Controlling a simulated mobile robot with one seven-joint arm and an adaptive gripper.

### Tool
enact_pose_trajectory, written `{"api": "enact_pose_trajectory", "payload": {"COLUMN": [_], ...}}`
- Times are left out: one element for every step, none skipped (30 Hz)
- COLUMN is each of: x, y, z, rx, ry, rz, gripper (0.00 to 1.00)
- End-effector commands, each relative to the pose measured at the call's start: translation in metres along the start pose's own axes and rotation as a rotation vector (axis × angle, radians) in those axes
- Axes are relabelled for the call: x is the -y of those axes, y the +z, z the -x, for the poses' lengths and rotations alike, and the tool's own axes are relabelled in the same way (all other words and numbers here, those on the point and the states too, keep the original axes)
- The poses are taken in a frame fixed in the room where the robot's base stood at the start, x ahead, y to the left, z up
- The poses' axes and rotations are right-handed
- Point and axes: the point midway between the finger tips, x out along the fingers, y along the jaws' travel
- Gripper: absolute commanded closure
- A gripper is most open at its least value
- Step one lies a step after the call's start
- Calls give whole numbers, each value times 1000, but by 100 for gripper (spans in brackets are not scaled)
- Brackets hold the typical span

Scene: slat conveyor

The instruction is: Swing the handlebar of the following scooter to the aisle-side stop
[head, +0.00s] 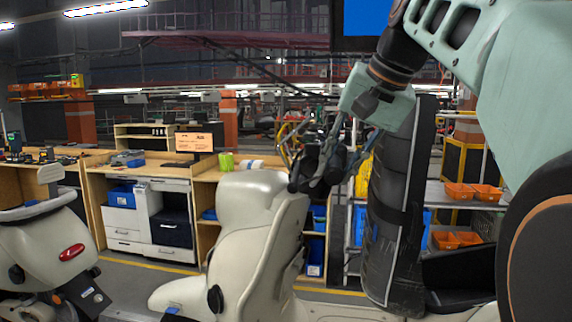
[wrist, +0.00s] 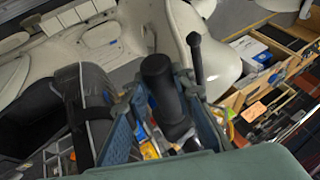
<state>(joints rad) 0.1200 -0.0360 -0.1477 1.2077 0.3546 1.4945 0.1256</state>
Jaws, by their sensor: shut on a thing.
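The following scooter (head: 250,220) is cream, with its front shield in the middle of the head view. Its handlebar (head: 305,170) shows black parts at the top of the shield, partly hidden by my gripper. My gripper (head: 332,150) is on the handlebar at its right side. In the wrist view my gripper (wrist: 165,115) has its two blue-grey fingers on either side of a thick black grip (wrist: 160,75), shut on it. A thinner black lever or bar (wrist: 195,55) stands to the right of the grip. I cannot tell the handlebar's exact angle.
Another cream scooter (head: 45,235) with a red tail light stands at the left. Wooden workbenches (head: 105,195) with drawers and blue bins line the back. Orange bins (head: 460,190) sit on shelves at right.

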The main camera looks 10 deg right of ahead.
Motion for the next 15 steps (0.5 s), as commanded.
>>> {"api": "enact_pose_trajectory", "payload": {"x": [-4,-4,-6,-7,-9,-12,-15,-17,-19,-22,-24,-26,-28,-30,-33], "y": [2,2,2,2,2,2,3,3,3,3,3,3,3,3,3], "z": [-2,-2,-3,-3,-4,-4,-5,-5,-5,-6,-6,-6,-6,-6,-6], "rx": [8,8,8,8,8,7,7,6,5,4,3,2,2,2,1], "ry": [8,7,6,4,3,0,-3,-6,-10,-13,-15,-18,-21,-25,-28], "rz": [-5,-5,-2,1,5,12,18,23,32,37,44,51,58,63,72], "gripper": [100,100,100,100,100,100,100,100,100,100,100,100,100,100,100]}}
